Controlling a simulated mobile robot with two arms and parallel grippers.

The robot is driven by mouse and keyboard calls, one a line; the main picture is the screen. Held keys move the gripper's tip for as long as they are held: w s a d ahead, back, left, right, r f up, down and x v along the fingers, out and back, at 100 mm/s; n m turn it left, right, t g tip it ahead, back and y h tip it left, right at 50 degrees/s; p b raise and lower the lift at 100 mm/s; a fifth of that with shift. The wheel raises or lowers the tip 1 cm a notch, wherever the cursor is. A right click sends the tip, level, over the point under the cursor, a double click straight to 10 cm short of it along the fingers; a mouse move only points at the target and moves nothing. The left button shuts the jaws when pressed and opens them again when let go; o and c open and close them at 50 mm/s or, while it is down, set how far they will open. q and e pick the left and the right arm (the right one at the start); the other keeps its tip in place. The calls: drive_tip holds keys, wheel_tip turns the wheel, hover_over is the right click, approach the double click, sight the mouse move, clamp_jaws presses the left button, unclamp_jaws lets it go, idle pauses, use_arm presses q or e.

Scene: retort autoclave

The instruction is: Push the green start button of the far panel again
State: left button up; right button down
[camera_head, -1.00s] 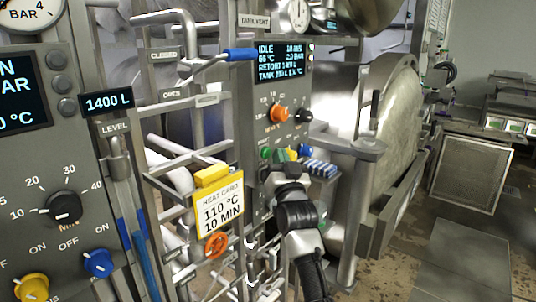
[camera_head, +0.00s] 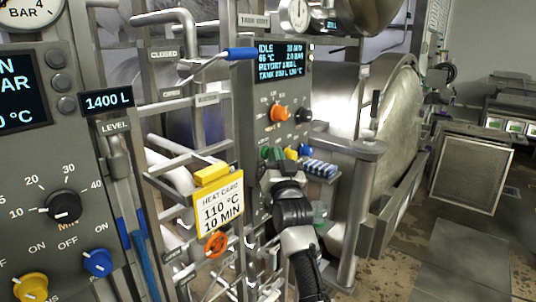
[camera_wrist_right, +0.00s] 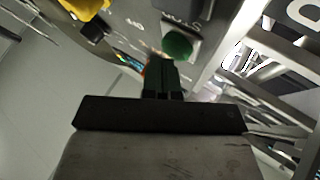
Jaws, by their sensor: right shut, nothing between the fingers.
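The far panel (camera_head: 256,110) stands in the middle of the head view, with a lit display (camera_head: 280,62) reading IDLE. Its round green start button (camera_head: 265,152) shows at the panel's lower left, partly crowded by my fingers. My right gripper (camera_head: 278,155) is shut and empty, its dark green fingers just right of the button. In the right wrist view, the green button (camera_wrist_right: 177,45) lies just beyond and slightly right of the fingertips (camera_wrist_right: 160,64). I cannot tell whether they touch the panel. My left gripper is not in view.
A yellow knob (camera_head: 291,152) and a blue knob (camera_head: 305,151) sit right of the button, with orange (camera_head: 279,114) and black (camera_head: 303,115) knobs above. A yellow-framed heat card (camera_head: 218,205) and metal pipework stand left of my right arm. The near panel (camera_head: 40,170) fills the left.

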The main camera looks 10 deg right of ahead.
drive_tip(key=shift+w+a, duration=0.3)
drive_tip(key=shift+w, duration=0.05)
idle(0.6)
drive_tip(key=shift+s+d, duration=0.1)
drive_tip(key=shift+s+d+p, duration=0.3)
drive_tip(key=shift+s+d, duration=0.2)
drive_tip(key=shift+s, duration=0.25)
drive_tip(key=s+d+p, duration=0.1)
drive_tip(key=s, duration=0.1)
drive_tip(key=s+d, duration=0.2)
drive_tip(key=shift+d+p, duration=0.1)
drive_tip(key=shift+p, duration=0.3)
drive_tip(key=shift+f, duration=0.1)
idle(0.5)
